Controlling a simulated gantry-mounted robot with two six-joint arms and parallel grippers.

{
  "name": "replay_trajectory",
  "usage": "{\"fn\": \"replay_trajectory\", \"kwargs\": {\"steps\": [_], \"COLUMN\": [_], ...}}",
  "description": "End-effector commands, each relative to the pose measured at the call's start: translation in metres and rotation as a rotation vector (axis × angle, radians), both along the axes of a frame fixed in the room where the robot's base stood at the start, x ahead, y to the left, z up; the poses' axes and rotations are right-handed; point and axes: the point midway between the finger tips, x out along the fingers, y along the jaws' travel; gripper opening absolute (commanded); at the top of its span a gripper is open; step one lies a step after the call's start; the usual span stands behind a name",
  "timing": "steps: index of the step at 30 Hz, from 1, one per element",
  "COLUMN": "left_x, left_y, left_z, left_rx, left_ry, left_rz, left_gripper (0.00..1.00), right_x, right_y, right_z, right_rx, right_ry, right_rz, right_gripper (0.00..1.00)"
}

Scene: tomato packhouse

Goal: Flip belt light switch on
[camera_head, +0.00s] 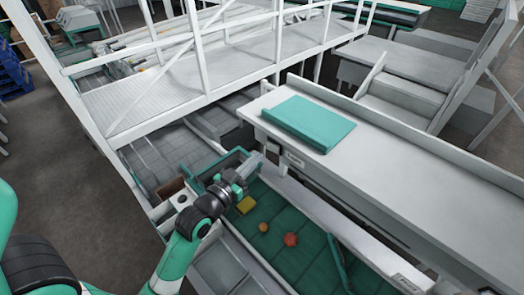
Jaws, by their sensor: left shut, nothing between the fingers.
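My left arm comes in from the lower left. My left gripper (254,164) is shut and empty, close to the side of the long grey bench at the head of the green belt (275,215). A small pale plate (294,159) is on the bench side, a little right of the fingertips; it may be the light switch. It is too small to tell its position, and I cannot tell whether the fingers touch anything. My right gripper is not in view.
A red tomato (291,239) and an orange one (263,227) lie on the belt, with a yellow item (246,204) near my wrist. A teal slab (308,123) lies on the grey bench (400,165). A white-railed walkway (170,88) stands behind.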

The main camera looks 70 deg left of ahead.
Motion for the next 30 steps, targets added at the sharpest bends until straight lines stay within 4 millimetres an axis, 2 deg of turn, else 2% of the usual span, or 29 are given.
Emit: {"fn": "replay_trajectory", "kwargs": {"steps": [3, 9, 19, 22, 30], "left_x": [0.018, 0.032, 0.033, 0.037, 0.035], "left_y": [0.010, 0.019, 0.020, 0.026, 0.023], "left_z": [0.002, 0.001, 0.000, 0.000, -0.001], "left_rx": [0.001, 0.001, 0.001, 0.000, -0.001], "left_ry": [-0.001, -0.001, -0.001, -0.001, 0.001], "left_rz": [-0.001, -0.001, 0.000, 0.001, -0.002], "left_gripper": [0.00, 0.00, 0.00, 0.00, 0.00], "right_x": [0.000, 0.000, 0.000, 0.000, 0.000], "right_y": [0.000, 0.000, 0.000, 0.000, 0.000], "right_z": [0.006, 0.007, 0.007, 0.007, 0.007], "right_rx": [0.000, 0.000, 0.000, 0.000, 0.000], "right_ry": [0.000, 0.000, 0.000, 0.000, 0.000], "right_rz": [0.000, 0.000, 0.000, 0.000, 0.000], "right_gripper": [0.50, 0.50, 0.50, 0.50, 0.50]}}
